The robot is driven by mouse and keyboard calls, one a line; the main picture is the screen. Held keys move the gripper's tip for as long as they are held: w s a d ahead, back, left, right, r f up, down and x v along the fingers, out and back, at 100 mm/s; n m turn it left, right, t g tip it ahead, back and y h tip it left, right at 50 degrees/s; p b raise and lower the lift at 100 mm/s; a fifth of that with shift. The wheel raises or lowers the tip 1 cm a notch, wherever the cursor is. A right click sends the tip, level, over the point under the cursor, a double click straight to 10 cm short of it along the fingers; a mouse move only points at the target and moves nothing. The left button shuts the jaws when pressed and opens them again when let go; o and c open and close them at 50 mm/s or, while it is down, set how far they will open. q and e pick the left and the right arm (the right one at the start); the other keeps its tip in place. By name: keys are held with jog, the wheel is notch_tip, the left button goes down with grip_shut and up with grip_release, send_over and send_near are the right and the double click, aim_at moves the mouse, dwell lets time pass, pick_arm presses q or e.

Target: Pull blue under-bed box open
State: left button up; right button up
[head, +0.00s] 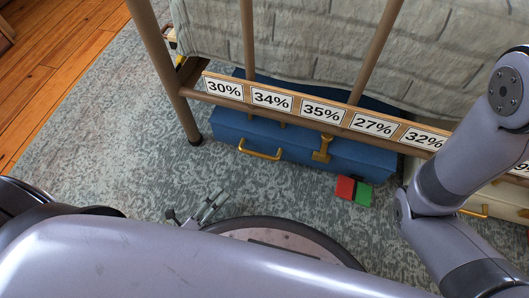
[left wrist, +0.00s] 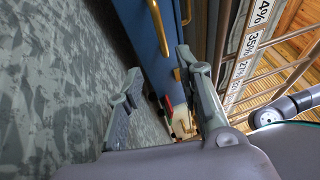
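The blue under-bed box (head: 345,157) lies on the rug under the bed, behind the bed's lower rail. Its front carries a gold handle (head: 260,153) at the left and a gold latch (head: 322,150) near the middle. My left gripper (head: 198,207) is low over the rug, in front and to the left of the box, apart from the handle. In the left wrist view its two fingers (left wrist: 157,68) are spread with nothing between them; the blue box front (left wrist: 140,32) and gold handle (left wrist: 158,28) appear beyond. My right gripper is not seen, only my right arm.
The bed rail (head: 300,108) with percentage labels runs above the box, with posts and grey bedding. A red and green object (head: 353,191) lies on the rug before the box's right end. A pale box (head: 495,200) stands at the right, partly behind my arm. Rug at left is clear.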

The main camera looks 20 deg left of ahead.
aim_at(258, 154)
pick_arm(q)
jog(key=shift+b+x, duration=2.6)
jog(key=shift+x, duration=5.9)
jog(key=shift+r, duration=0.15)
jog(key=shift+c, duration=0.4)
grip_shut()
jog(key=shift+s, duration=0.1)
